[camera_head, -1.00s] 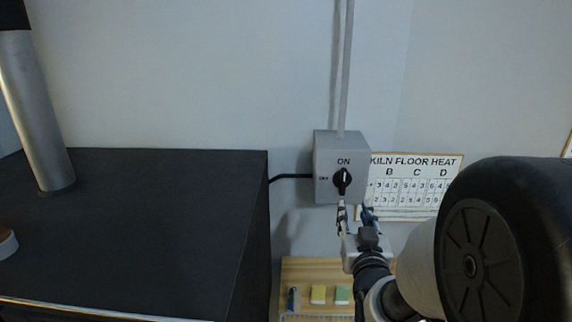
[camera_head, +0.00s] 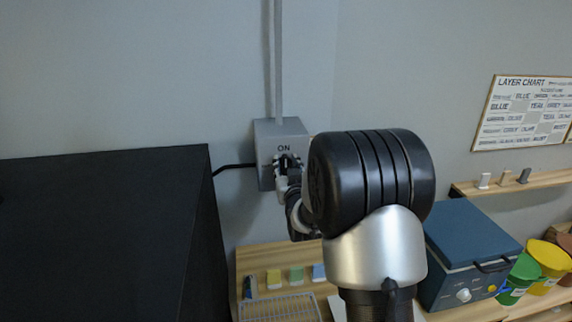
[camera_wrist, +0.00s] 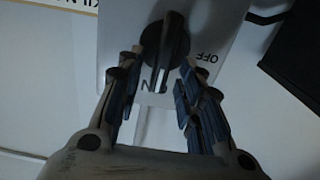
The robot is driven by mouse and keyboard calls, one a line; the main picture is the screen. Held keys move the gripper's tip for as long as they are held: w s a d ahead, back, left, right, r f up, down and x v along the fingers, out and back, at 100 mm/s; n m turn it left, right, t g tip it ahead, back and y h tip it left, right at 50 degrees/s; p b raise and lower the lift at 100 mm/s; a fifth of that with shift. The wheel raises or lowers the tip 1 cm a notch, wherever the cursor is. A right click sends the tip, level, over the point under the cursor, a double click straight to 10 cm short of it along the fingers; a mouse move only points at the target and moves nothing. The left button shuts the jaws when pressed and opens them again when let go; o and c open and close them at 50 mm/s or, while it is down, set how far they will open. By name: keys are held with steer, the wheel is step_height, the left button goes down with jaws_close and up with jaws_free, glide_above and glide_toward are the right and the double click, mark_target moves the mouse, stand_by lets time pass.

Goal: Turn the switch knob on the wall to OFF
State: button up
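The switch box (camera_head: 266,143) is a grey box on the wall, with ON printed at its top. Its black knob (camera_wrist: 168,48) has a raised grip bar, nearly upright in the wrist view, with its lower end at the ON label. The OFF label (camera_wrist: 207,57) is to the right of the knob there. My gripper (camera_wrist: 163,60) is open, with one finger on each side of the knob. I cannot tell whether the fingers touch it. In the head view my gripper (camera_head: 287,165) and arm hide most of the knob and the OFF label.
A large dark block (camera_head: 110,235) stands left of the box, with a black cable between them. A wooden shelf (camera_head: 245,262) with small coloured blocks and a wire rack is below. A blue lidded machine (camera_head: 470,240) and coloured buckets (camera_head: 548,262) are at right.

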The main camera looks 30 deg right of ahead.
steer(key=shift+w+d, duration=0.1)
steer(key=shift+w, duration=0.25)
steer(key=shift+c, duration=0.3)
jaws_close()
